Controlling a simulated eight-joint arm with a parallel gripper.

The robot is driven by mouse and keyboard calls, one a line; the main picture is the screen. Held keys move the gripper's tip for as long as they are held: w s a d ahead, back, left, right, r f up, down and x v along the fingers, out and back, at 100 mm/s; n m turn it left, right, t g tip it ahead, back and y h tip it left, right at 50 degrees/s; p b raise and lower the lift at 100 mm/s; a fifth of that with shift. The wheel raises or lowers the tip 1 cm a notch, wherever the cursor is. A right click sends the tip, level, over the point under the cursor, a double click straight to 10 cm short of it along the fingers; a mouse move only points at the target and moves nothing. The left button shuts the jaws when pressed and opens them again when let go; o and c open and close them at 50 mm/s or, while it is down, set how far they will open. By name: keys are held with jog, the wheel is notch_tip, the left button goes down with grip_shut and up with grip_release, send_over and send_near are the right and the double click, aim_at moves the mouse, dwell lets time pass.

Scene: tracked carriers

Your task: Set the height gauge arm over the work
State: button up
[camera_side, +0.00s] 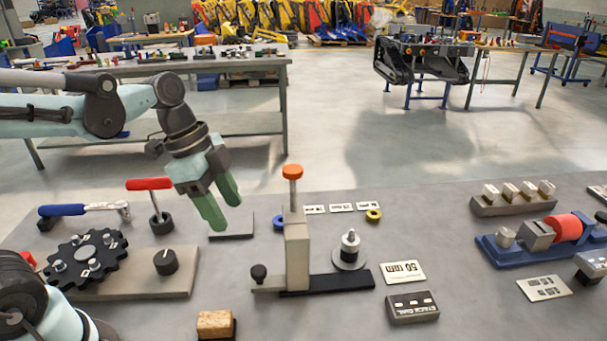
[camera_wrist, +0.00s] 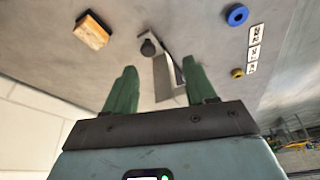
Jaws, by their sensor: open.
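The height gauge (camera_side: 297,250) stands near the middle of the table, with a pale upright column, an orange knob on top and a dark flat strip running right from its foot. A short pale bar with a black ball knob (camera_side: 258,273) reaches left from the column's foot; the knob also shows in the wrist view (camera_wrist: 150,47). A round metal piece (camera_side: 350,250), probably the work, stands on a disc right of the column. My gripper (camera_side: 222,207) is open and empty, above the table left of the gauge; its green fingers (camera_wrist: 158,72) flank the gauge in the wrist view.
A red-handled post (camera_side: 153,200) and a plate with a black gear (camera_side: 85,260) and dial (camera_side: 167,262) are left. A wooden block (camera_side: 215,324) is at the front. A "50 mm" card (camera_side: 402,272) and a grey labelled block (camera_side: 412,307) lie right of the gauge.

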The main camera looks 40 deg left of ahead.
aim_at(258, 270)
jog(key=shift+w+d+f+m+g+h, duration=0.1)
jog(key=shift+d+f+m+g+h, duration=0.2)
jog(key=shift+d+f+m, duration=1.05)
jog(key=shift+w+d+f+m+g+h, duration=0.15)
jog(key=shift+d+f+m+g, duration=0.35)
jog(key=shift+f, duration=1.65)
jog(key=shift+w+d+f+m+g+h, duration=0.1)
jog(key=shift+d+f+m+g+h, duration=0.15)
jog(key=shift+d+f+m, duration=1.1)
jog(key=shift+a+f+n, duration=0.35)
jog(key=shift+f+n, duration=0.05)
jog(key=shift+n, duration=0.1)
jog(key=shift+c, duration=0.3)
grip_shut()
